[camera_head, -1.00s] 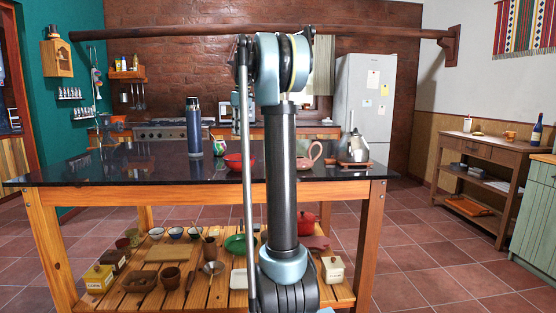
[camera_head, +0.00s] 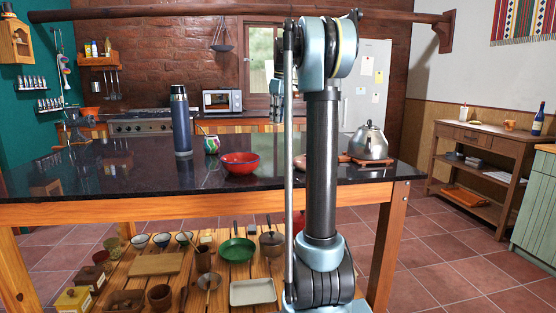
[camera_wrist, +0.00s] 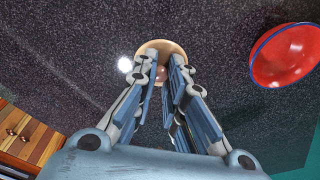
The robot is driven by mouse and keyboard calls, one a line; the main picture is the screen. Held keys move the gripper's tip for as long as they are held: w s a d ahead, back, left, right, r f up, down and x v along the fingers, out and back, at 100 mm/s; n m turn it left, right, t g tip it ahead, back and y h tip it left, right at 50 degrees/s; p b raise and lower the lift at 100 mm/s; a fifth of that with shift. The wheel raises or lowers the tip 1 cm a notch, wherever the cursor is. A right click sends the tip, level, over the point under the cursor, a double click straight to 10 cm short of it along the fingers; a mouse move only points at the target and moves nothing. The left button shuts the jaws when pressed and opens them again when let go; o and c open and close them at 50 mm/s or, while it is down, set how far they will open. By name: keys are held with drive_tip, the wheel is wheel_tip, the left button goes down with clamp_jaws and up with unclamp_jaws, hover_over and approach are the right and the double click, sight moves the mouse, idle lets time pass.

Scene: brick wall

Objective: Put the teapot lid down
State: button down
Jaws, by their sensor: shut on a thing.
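In the wrist view my gripper (camera_wrist: 163,78) is shut on the teapot lid (camera_wrist: 150,46), a round tan-pink disc with a small knob between the fingertips. The dark speckled countertop lies beyond it; I cannot tell how high the lid is above it. In the head view the dark countertop (camera_head: 120,181) spans the wooden table. My arm hides most of what is behind it, including the lid. A small pinkish piece (camera_head: 300,162), perhaps the clay teapot, shows beside my arm.
A red bowl (camera_head: 240,164) stands on the counter left of my arm and shows in the wrist view (camera_wrist: 285,54). A blue flask (camera_head: 181,120), a patterned cup (camera_head: 211,144) and a metal kettle (camera_head: 369,142) also stand there. The left part of the countertop is clear.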

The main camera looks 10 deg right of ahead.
drive_tip(key=shift+d, duration=0.1)
wheel_tip(320, 180, down, 14)
drive_tip(key=shift+f, duration=0.1)
idle(0.7)
drive_tip(key=c, duration=1.6)
unclamp_jaws()
drive_tip(key=shift+c, duration=0.2)
drive_tip(key=r, duration=0.4)
drive_tip(key=s+r, duration=0.1)
drive_tip(key=r, duration=0.3)
drive_tip(key=d+r, duration=0.1)
drive_tip(key=r, duration=0.3)
drive_tip(key=shift+s+d, duration=0.1)
drive_tip(key=shift+s, duration=0.05)
